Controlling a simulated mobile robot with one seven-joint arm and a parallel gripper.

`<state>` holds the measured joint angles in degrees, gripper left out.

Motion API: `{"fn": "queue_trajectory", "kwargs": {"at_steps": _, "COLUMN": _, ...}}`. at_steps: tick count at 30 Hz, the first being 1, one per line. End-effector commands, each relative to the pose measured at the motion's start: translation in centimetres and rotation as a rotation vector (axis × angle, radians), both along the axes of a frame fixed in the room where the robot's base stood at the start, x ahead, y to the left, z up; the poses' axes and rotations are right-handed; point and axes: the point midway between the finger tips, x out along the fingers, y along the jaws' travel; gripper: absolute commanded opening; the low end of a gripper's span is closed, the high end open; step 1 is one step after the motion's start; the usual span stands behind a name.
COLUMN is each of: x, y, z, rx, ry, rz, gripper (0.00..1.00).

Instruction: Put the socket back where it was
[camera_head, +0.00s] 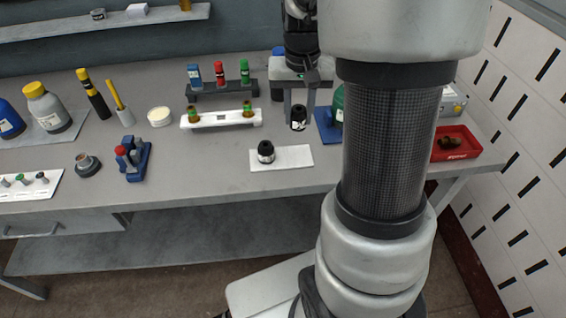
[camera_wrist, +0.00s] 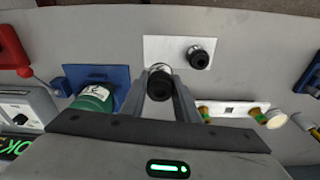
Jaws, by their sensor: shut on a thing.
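My gripper (camera_head: 299,112) is shut on a dark socket (camera_head: 298,124) with a pale band. In the wrist view the held socket (camera_wrist: 160,84) sits upright between my two fingertips, its dark open end facing the camera. How high it is above the bench is hard to tell. A second, similar socket (camera_head: 266,153) stands upright on a white plate (camera_head: 294,158) nearer the bench's front edge. In the wrist view this second socket (camera_wrist: 199,57) stands on the right part of the plate (camera_wrist: 165,56), with bare plate to its left.
A green bottle on a blue mat (camera_head: 322,125) is close to the right of my gripper, partly hidden by my arm. A white rack (camera_head: 222,118) with brass-coloured pieces stands to the left. A red tray (camera_head: 457,145) is at the right.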

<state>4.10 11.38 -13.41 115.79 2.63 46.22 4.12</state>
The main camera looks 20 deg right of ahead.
Motion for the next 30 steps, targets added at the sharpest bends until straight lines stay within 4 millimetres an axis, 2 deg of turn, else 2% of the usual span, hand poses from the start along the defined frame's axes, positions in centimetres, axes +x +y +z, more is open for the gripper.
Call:
{"fn": "queue_trajectory", "kwargs": {"at_steps": 4, "x": -0.2, "y": -0.1, "z": -1.6, "rx": 0.001, "ry": 0.003, "rz": -0.005, "gripper": 0.03}}
{"fn": "queue_trajectory", "kwargs": {"at_steps": 10, "x": -0.3, "y": 0.0, "z": -5.3, "rx": 0.0, "ry": 0.004, "rz": -0.004, "gripper": 0.03}}
{"fn": "queue_trajectory", "kwargs": {"at_steps": 17, "x": -0.2, "y": 0.0, "z": -7.2, "rx": 0.0, "ry": 0.002, "rz": -0.004, "gripper": 0.03}}
{"fn": "queue_trajectory", "kwargs": {"at_steps": 23, "x": -0.2, "y": -0.1, "z": -10.0, "rx": 0.001, "ry": 0.004, "rz": -0.005, "gripper": 0.03}}
{"fn": "queue_trajectory", "kwargs": {"at_steps": 30, "x": -0.1, "y": -0.1, "z": -10.3, "rx": 0.0, "ry": -0.001, "rz": -0.004, "gripper": 0.03}}
